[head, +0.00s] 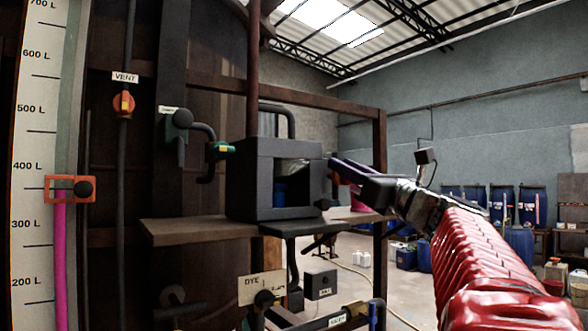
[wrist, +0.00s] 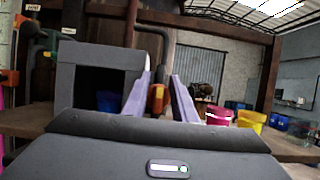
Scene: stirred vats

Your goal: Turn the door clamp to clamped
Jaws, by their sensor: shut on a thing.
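A dark grey box (head: 243,186) with a square opening in its front stands on a wooden shelf. It also shows in the wrist view (wrist: 105,60). I take the short upright orange-red and yellow handle (wrist: 157,98) at the box's right side to be the door clamp. In the head view it is mostly hidden by my gripper (head: 346,172). The purple fingers of my gripper (wrist: 160,100) stand on either side of the handle and are shut on it. The clamp's markings cannot be read.
The wooden shelf (head: 190,232) runs under the box. A rusty post (head: 380,150) stands behind my gripper. An orange vent valve (head: 123,103) and a green-collared pipe valve (head: 219,151) are to the left. Blue drums (head: 503,205) stand at the far right; some floor between is clear.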

